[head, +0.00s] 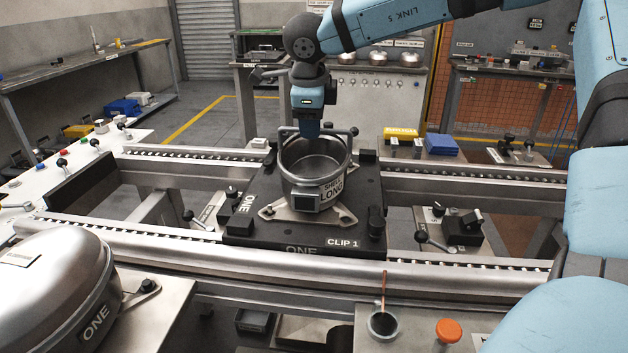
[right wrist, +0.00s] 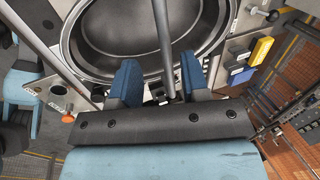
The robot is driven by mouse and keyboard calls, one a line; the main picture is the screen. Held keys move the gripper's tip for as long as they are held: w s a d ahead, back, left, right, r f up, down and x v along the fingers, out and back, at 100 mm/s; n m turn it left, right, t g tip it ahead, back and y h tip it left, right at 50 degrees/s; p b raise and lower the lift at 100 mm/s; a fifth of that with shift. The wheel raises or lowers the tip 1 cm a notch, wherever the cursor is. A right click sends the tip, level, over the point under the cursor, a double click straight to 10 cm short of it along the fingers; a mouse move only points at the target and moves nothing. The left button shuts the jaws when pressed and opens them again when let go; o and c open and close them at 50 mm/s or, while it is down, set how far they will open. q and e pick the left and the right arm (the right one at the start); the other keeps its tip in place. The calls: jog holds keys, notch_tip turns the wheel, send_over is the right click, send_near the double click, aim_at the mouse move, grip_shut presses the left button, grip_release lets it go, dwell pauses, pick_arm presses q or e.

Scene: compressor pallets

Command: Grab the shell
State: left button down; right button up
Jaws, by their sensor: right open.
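The shell (head: 332,189) is an open metal pot labelled "LONG", standing upright on the dark pallet (head: 262,229) marked "ONE" and "CLIP 1". A grey bar frame runs around its upper part. My right gripper (head: 308,132) points down at the shell's far rim. In the right wrist view the shell's round opening (right wrist: 120,38) fills the upper middle. The open fingers of my right gripper (right wrist: 160,78) stand on either side of a grey bar (right wrist: 163,45), with gaps visible between bar and fingers. My left gripper is out of view.
Roller rails (head: 470,178) flank the pallet. A domed metal part (head: 50,270) marked "ONE" sits at front left. Blue blocks (head: 442,144) lie behind right.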

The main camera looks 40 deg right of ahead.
jog(key=x, duration=0.2)
jog(key=b+x, duration=0.1)
jog(key=x, duration=0.2)
jog(key=shift+w+d+b, duration=0.1)
jog(key=shift+d+b, duration=0.2)
jog(key=shift+d, duration=0.15)
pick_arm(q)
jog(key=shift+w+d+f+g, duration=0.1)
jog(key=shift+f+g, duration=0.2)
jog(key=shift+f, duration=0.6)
pick_arm(e)
jog(key=shift+r, duration=0.15)
jog(key=shift+c, duration=1.3)
grip_shut()
